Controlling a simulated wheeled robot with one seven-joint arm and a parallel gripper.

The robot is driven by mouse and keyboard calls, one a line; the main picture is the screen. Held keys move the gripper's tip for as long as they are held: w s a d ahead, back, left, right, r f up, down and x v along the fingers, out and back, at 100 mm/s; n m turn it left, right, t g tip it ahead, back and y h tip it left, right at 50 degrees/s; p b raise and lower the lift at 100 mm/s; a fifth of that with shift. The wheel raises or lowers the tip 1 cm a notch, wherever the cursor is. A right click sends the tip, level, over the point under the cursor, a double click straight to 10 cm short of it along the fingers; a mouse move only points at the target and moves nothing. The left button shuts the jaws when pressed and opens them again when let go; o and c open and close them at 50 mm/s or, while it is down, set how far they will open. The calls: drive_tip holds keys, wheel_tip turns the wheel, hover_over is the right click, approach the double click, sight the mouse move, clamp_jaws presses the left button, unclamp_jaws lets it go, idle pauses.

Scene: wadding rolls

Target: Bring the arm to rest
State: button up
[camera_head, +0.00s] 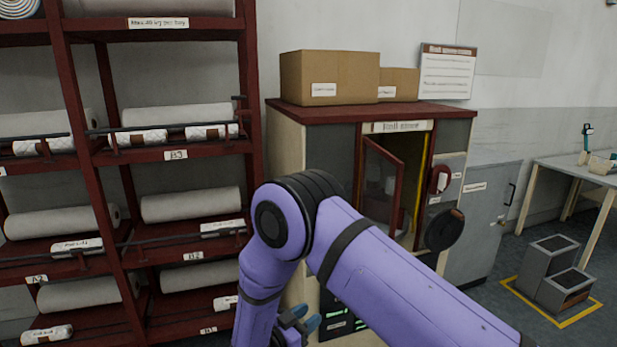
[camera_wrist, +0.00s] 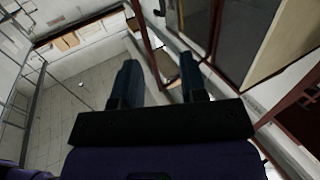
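My purple arm is bent at the elbow in front of the cabinet in the head view, its forearm hanging down. My gripper (camera_head: 299,325) shows only partly at the bottom edge of the head view, behind the arm, with blue fingertips. In the wrist view my gripper (camera_wrist: 156,80) has its two blue fingers apart. Nothing is between them. The fingers appear clear of any object.
A dark red rack (camera_head: 75,90) with white rolls (camera_head: 190,204) stands at left. The cabinet (camera_head: 330,140) has a small door (camera_head: 381,185) standing open and boxes (camera_head: 330,76) on top.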

drive_tip(key=w+d+r+n+t+y, duration=0.15)
drive_tip(key=w+r+y, duration=0.35)
drive_tip(key=r, duration=0.5)
drive_tip(key=w+d+r+g+y, duration=0.1)
drive_tip(key=w+d+r+y, duration=0.1)
drive_tip(key=w+r+y, duration=0.5)
drive_tip(key=s+d+r+n+y, duration=0.1)
drive_tip(key=s+d+r+n, duration=0.15)
drive_tip(key=r, duration=0.65)
drive_tip(key=s+d+r+n+y, duration=0.1)
drive_tip(key=s+d+r+y, duration=0.15)
drive_tip(key=r, duration=0.65)
drive_tip(key=s+d+r+n+g+y, duration=0.1)
drive_tip(key=s+d+r+n+g, duration=0.15)
drive_tip(key=s+d, duration=0.35)
drive_tip(key=s+d+r+n+g, duration=0.1)
drive_tip(key=s+d+r, duration=0.3)
drive_tip(key=s, duration=0.4)
drive_tip(key=s+d+g+h, duration=0.1)
drive_tip(key=s+d+g, duration=0.1)
drive_tip(key=s+d, duration=0.4)
drive_tip(key=s+d+f+g+h, duration=0.1)
drive_tip(key=s+d, duration=0.5)
drive_tip(key=s, duration=1)
drive_tip(key=shift+f+n+g+h, duration=0.3)
drive_tip(key=shift+n+g+h, duration=0.2)
drive_tip(key=shift+h, duration=0.15)
